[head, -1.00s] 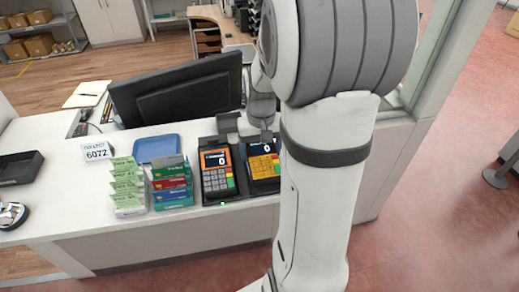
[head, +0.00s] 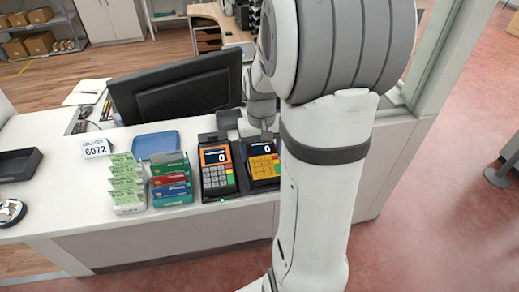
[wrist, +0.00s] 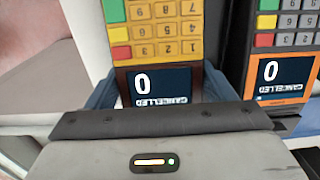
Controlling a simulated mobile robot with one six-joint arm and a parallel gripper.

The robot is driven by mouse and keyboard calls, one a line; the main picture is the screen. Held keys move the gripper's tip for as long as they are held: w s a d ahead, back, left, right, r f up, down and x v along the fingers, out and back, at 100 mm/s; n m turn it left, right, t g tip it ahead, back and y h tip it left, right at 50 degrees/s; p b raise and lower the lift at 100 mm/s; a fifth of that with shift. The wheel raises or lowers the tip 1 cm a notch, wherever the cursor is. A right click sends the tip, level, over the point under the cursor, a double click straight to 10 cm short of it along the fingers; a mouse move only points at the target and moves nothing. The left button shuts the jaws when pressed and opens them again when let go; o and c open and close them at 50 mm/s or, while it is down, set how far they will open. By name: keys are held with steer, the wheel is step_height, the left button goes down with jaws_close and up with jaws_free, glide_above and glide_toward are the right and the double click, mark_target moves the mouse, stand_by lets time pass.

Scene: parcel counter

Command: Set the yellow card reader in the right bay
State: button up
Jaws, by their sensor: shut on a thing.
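The yellow card reader (head: 264,168) stands at the right end of the counter, just right of the orange card reader (head: 216,172). In the wrist view the yellow reader (wrist: 160,35) shows its keypad and a lit screen. My gripper (wrist: 157,92) is shut on the yellow reader near its screen end, with blue-grey fingers on both sides. In the head view my gripper (head: 258,128) is behind the reader, partly hidden by my arm. The right bay is hidden under or behind the reader and arm, so I cannot tell whether the reader is fully seated.
The orange reader (wrist: 288,60) is close beside the held one. Left on the counter are card racks (head: 170,180), leaflets (head: 126,185), a blue tray (head: 156,145) and a number sign (head: 97,147). A monitor (head: 180,90) stands behind. The counter's front edge is close.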

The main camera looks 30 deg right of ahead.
steer(key=shift+f, duration=0.4)
steer(key=o, duration=1.3)
steer(key=shift+c, duration=0.2)
step_height(320, 180, up, 8)
steer(key=shift+b, duration=0.35)
steer(key=s+a+n+t, duration=0.3)
steer(key=s+a, duration=0.9)
steer(key=shift+s+a+r, duration=0.15)
steer(key=shift+a+r, duration=0.1)
steer(key=shift+a, duration=0.05)
